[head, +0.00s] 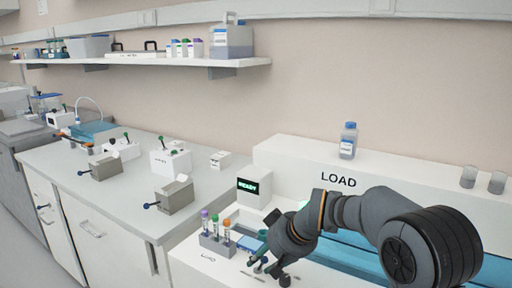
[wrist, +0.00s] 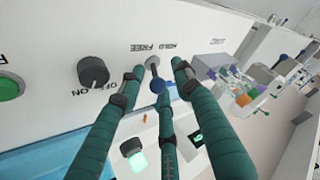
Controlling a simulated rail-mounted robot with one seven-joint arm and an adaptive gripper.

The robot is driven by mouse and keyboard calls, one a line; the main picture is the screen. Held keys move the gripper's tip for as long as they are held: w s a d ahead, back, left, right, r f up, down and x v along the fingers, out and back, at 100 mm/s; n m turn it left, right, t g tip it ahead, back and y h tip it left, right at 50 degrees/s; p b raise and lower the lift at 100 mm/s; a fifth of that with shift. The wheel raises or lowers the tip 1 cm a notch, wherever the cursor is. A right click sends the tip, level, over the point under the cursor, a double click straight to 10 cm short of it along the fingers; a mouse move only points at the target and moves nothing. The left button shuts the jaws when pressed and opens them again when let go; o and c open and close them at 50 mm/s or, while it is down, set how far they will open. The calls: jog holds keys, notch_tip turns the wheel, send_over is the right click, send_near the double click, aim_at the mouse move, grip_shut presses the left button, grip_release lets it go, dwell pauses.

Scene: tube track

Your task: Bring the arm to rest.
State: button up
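My gripper (head: 270,265) is at the lower middle of the head view, low over the front of the white LOAD machine (head: 380,182). In the wrist view its three teal fingers (wrist: 160,82) are spread apart. A small lever with a blue ball end (wrist: 157,86) shows between the fingertips, under the upside-down words HOLD and FREE. The fingers do not look closed on it; whether any touches it I cannot tell. My arm reaches in from the right, bent and extended over the machine.
A tube rack (head: 216,246) with several capped tubes stands just left of my gripper. A READY display (head: 250,188) is behind it. A black OFF/ON knob (wrist: 92,71) and a green button (wrist: 9,87) are beside the fingers. A bottle (head: 348,142) stands on the machine's top.

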jog(key=shift+w+a+r+g+h+p, duration=0.25)
jog(key=shift+r+g+h+p, duration=0.35)
jog(key=shift+p, duration=2.55)
jog(key=shift+a+f+h+p, duration=0.15)
jog(key=shift+f+h+p, duration=0.35)
jog(key=shift+p, duration=0.6)
